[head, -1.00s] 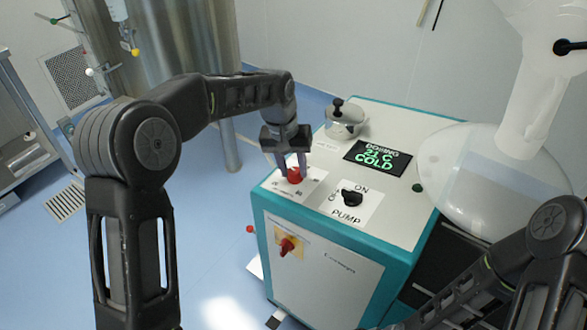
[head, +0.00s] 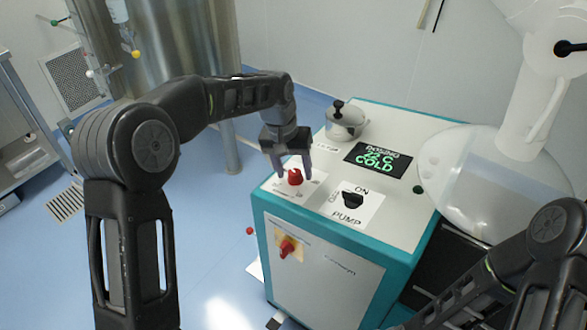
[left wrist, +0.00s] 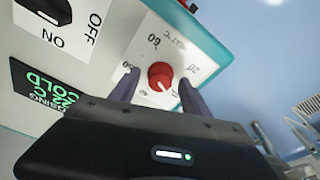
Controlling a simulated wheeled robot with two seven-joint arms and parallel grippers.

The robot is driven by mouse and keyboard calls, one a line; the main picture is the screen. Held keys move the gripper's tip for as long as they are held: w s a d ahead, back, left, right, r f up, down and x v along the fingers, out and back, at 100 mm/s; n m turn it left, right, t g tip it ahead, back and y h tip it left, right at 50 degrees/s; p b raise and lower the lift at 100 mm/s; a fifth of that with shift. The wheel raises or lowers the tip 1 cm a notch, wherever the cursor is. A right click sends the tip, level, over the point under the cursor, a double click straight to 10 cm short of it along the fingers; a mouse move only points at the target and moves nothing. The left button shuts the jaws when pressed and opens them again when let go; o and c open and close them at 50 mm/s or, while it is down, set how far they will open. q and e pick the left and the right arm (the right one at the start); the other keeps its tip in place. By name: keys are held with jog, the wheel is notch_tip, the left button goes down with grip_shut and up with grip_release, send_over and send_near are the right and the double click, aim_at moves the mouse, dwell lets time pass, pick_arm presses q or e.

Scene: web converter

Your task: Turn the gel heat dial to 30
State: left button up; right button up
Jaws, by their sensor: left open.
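The gel heat dial is a red knob (head: 295,177) on a white scale plate at the left of the machine's top. It also shows in the left wrist view (left wrist: 160,76), with numbers around it, some hard to read. My left gripper (head: 294,175) points down over the dial, open, with one finger on each side of the knob; the left wrist view shows gaps between knob and fingers (left wrist: 160,92). The display (head: 378,160) shows green text with "COLD" and a temperature that looks like 22 C. My right gripper is not in view; only part of my right arm shows.
The black pump switch (head: 352,199) sits right of the dial on the same top. A lidded metal pot (head: 346,119) stands behind it. A red and yellow switch (head: 288,247) is on the front panel. A large clear vessel (head: 465,185) stands at the right.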

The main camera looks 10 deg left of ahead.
aim_at(288, 174)
pick_arm(q)
jog(key=r, duration=0.5)
jog(key=a+r, duration=0.1)
jog(key=r, duration=0.1)
jog(key=shift+s+r+b, duration=0.35)
jog(key=shift+s+b, duration=0.05)
